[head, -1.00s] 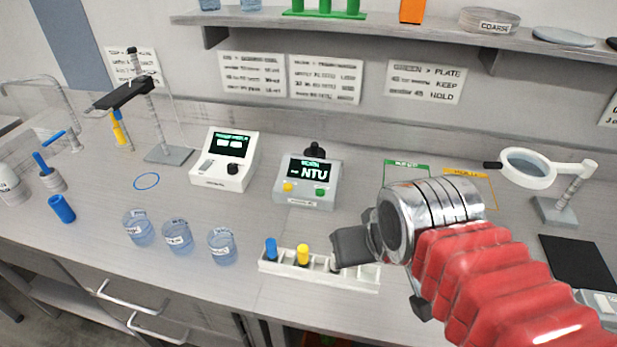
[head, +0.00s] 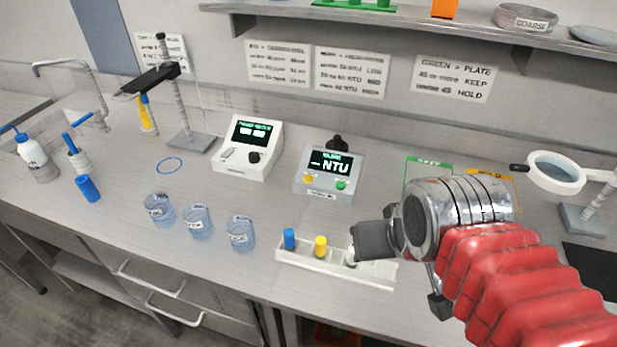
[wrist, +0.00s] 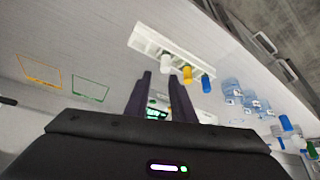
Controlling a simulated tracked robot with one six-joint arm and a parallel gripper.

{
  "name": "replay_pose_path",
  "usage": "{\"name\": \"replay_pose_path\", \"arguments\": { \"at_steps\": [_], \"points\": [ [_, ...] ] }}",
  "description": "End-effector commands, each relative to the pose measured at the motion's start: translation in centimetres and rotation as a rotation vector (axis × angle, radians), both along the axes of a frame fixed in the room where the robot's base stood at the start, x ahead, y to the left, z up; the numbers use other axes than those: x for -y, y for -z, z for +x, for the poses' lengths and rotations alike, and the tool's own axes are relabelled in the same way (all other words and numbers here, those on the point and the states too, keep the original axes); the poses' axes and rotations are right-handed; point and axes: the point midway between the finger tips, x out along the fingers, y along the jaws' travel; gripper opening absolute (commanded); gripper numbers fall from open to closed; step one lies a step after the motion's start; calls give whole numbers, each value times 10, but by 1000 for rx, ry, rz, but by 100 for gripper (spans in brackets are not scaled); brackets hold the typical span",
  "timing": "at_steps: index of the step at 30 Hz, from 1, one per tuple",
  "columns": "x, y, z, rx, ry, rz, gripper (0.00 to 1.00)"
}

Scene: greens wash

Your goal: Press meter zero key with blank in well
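The turbidity meter (head: 315,192) is a grey box on the bench with a lit screen reading NTU. Its front has a yellow key (head: 308,179) and a green key (head: 341,185); a black part (head: 337,143) stands up at its back. Which key is zero is not legible. The white rack (head: 293,257) holds blue-capped (head: 289,238), yellow-capped (head: 320,245) and white-capped vials (wrist: 165,65). Which one is the blank, and whether anything sits in the well, I cannot tell. My gripper (wrist: 160,76) is open and empty, near the white-capped vial; the meter shows between its fingers.
Three labelled beakers (head: 197,223) stand left of the rack. A white instrument (head: 245,150) is left of the meter. Green and yellow outlined areas lie behind my arm, with a magnifier (head: 556,172) at right. Bench between beakers and instruments is clear.

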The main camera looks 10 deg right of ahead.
Motion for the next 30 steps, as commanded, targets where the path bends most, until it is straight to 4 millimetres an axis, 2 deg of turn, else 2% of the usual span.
{"name": "replay_pose_path", "arguments": {
  "at_steps": [1, 9, 30],
  "points": [
    [0, 0, 0, 0, 0, 0, 19],
    [0, 0, 0, 0, 0, 0, 0],
    [0, 0, 0, 0, 0, 0, 0]
  ]
}}
